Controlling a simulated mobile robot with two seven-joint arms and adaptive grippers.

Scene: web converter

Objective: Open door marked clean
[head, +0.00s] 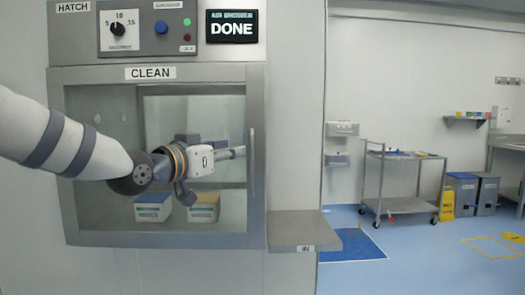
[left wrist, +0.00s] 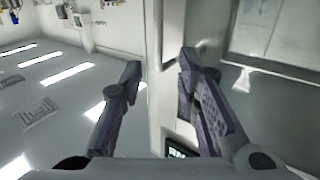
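The door marked CLEAN (head: 90,225) is a grey-framed glass door, shut, under a CLEAN label (head: 150,73). Its upright handle (head: 251,170) is on the right side of the frame. My left gripper (head: 236,152) is in front of the glass, pointing right, with its fingertips just left of the handle. In the left wrist view the left gripper (left wrist: 158,66) has its two fingers apart. A pale upright wall or frame edge shows beyond the gap. I cannot tell whether a finger touches the handle. My right gripper is not in view.
A panel above has a dial (head: 118,29), a blue button (head: 161,27) and a DONE display (head: 231,27). Bins (head: 153,208) sit behind the glass. A small shelf (head: 300,232) juts out right of the door. A cart (head: 400,185) stands farther right; floor between is open.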

